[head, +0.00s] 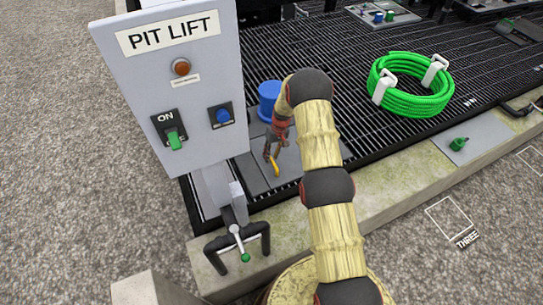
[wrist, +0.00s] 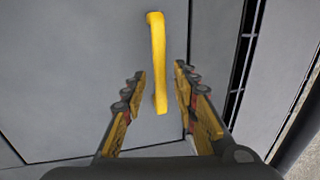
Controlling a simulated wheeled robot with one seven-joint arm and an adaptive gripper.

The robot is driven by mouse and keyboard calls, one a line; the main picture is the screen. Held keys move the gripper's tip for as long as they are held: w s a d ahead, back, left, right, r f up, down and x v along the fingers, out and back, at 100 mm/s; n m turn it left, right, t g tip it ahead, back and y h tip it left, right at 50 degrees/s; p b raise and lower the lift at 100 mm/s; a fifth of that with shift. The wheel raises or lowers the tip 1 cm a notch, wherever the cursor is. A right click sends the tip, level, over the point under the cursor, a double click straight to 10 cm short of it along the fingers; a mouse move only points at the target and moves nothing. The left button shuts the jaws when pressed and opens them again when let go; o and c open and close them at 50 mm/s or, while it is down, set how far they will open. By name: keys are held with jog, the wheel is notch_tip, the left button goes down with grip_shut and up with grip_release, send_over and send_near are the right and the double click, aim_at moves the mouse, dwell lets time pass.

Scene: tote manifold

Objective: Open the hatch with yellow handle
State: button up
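The yellow handle (wrist: 157,62) is a curved bar on the grey hatch (wrist: 75,65) in the wrist view. The hatch looks shut, flat in its surround. My gripper (wrist: 153,80) is open, with one finger on each side of the handle's near end. I cannot tell whether either finger touches it; the right finger is closer to it. In the head view my gripper (head: 272,150) is over the grey hatch (head: 258,186), and the yellow handle (head: 275,164) shows just beside the fingers. My arm hides part of the hatch.
A grey PIT LIFT panel (head: 165,85) stands close left of my arm. A blue cylinder (head: 268,95) is behind my gripper. A green hose coil (head: 412,88) lies on the black grating (head: 345,60) to the right. A concrete kerb (head: 395,195) runs along the front.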

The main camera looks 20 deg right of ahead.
jog(key=shift+c, duration=0.6)
grip_shut()
